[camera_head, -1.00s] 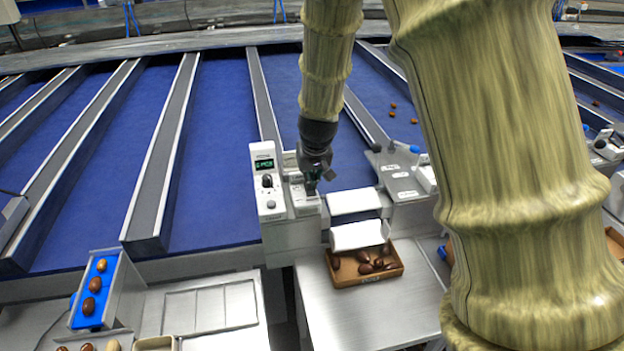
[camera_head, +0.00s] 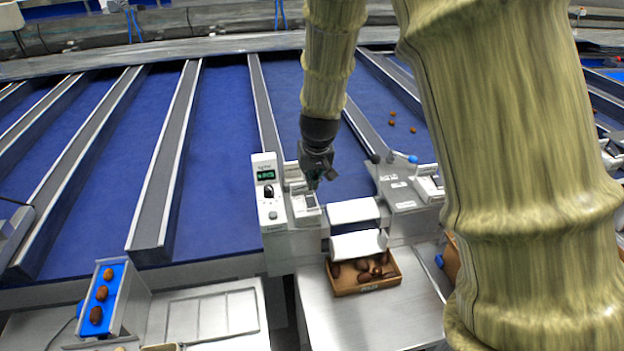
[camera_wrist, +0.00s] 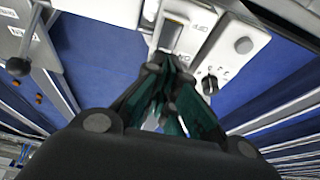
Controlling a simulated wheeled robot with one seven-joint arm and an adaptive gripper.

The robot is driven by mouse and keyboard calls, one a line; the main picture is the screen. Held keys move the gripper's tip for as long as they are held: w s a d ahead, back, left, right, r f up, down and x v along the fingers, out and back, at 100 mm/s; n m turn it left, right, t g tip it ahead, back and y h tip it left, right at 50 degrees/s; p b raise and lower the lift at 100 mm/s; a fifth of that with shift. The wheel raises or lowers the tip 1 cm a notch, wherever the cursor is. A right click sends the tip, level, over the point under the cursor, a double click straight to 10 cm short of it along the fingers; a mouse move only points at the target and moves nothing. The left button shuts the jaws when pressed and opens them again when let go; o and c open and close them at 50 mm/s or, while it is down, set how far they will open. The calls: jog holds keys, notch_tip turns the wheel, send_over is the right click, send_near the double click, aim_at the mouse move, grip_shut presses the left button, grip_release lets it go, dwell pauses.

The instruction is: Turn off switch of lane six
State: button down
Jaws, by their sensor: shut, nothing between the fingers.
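A small light-grey switch box (camera_head: 305,208) stands at the front end of a blue lane, beside the control panel. In the wrist view its rocker switch (camera_wrist: 171,36) sits in a white plate with an OFF mark near the top edge and an ON mark nearer my fingers. I cannot tell which way the rocker is tipped. My gripper (camera_head: 314,184) is shut and empty, just above and behind the box in the head view. In the wrist view the dark green fingers (camera_wrist: 162,75) are together just below the rocker, apparently apart from it.
A white control panel (camera_head: 269,195) with a green display and black knob stands left of the box. White flaps (camera_head: 356,243) and a carton of dates (camera_head: 365,290) are to the right. A grey box with a black lever (camera_head: 398,187) stands farther right. Metal dividers separate the blue lanes.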

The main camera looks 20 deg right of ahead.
jog(key=s+b+v, duration=0.1)
jog(key=b+v, duration=0.2)
jog(key=v, duration=0.6)
jog(key=shift+a, duration=0.15)
dwell(0.6)
